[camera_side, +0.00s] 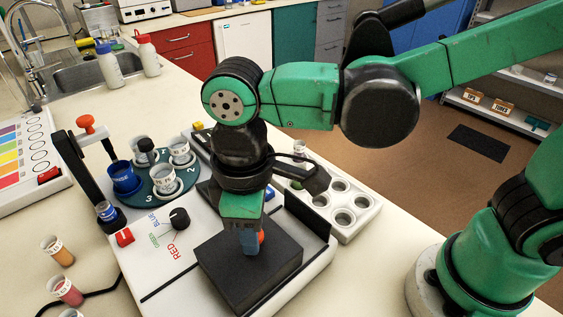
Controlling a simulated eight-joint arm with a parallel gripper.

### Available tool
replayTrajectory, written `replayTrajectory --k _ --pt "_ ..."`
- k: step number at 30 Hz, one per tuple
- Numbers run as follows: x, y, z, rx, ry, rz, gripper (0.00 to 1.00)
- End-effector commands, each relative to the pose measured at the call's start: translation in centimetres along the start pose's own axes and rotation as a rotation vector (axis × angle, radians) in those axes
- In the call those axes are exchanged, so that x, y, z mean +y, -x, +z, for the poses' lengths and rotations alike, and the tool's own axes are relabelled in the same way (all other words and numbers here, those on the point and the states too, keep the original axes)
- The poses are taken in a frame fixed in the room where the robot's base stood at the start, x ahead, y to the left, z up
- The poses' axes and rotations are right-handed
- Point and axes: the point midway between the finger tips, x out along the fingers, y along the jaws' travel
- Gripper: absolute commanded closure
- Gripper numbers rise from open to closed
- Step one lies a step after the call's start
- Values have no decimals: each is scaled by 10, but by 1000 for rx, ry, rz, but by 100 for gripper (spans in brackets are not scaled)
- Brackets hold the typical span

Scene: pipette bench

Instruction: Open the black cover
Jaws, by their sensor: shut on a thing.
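The black cover (232,281) is a dark, low box shape on the front right of the white instrument (155,270). It lies flat, and its top and front faces show. My gripper (250,246) points down over the back part of the cover's top, with its fingertips at the surface. It is shut on a small orange knob (261,237) that shows at the right side of the fingers. The fingers hide most of the knob and how it joins the cover.
A thin dark upright panel (308,222) stands just right of the cover, before a white rack (357,224) with round wells. A black dial (179,218) and red button (124,237) lie left. A carousel (151,190) with cups stands behind. Sample cups (65,291) stand at the left.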

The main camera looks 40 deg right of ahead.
Motion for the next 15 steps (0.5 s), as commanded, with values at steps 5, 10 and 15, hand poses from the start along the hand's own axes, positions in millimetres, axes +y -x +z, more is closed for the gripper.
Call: replayTrajectory --k 5,10,15 --pt "-31 0 -32 3 4 2 100" --pt "-44 0 -45 4 -1 3 100" --pt "-46 0 -46 4 -2 2 100"
